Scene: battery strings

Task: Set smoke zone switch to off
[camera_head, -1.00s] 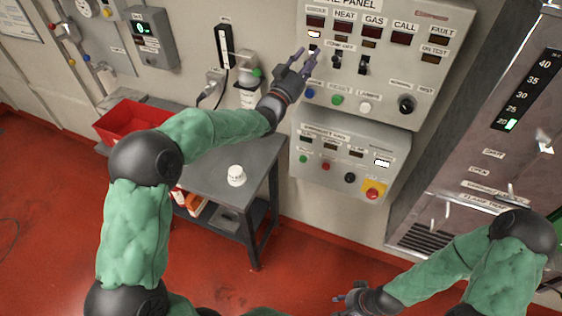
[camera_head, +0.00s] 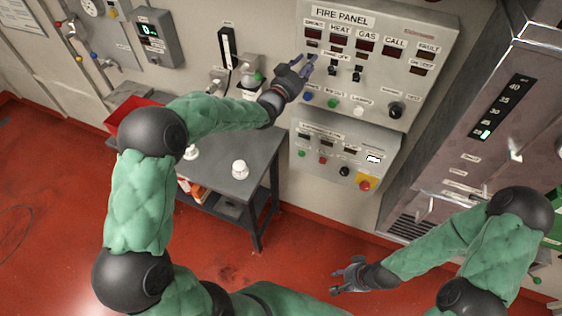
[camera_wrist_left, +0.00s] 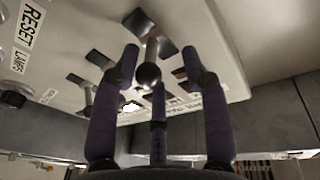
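The fire panel (camera_head: 434,88) is on the wall at the top of the head view. Its smoke column is at the left, and my left gripper (camera_head: 309,66) covers the smoke zone switch there. Two other zone switches, one under heat (camera_head: 333,69) and one under gas (camera_head: 357,74), show to its right. In the left wrist view, my left gripper (camera_wrist_left: 160,55) has its fingers spread around a dark ball-ended switch lever (camera_wrist_left: 149,75). I cannot tell whether they touch it. My right gripper (camera_head: 347,278) is open and empty, low over the floor.
A smaller control panel (camera_head: 315,172) with buttons and a yellow-backed red button (camera_head: 365,184) is below. A grey table (camera_head: 215,180) with a white round object (camera_head: 240,169) and a red bin (camera_head: 125,120) stands left. A metal cabinet (camera_head: 480,150) stands right.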

